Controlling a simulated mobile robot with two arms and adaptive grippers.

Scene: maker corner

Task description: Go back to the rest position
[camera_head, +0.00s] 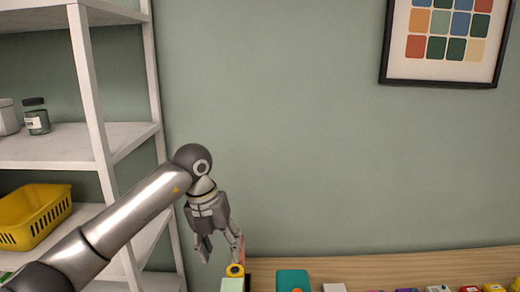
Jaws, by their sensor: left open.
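My left gripper (220,250) hangs pointing down in front of the green wall, at the end of my silver arm that comes in from the lower left. Its fingers are apart and I see nothing held between them. My right gripper is not in view.
A white shelf (60,147) with jars and a yellow basket (35,214) stands at the left, close behind my arm. Along the wooden table (350,267) lie a teal item (293,280) and several small coloured things. A framed picture (445,40) hangs upper right. The wall area between is clear.

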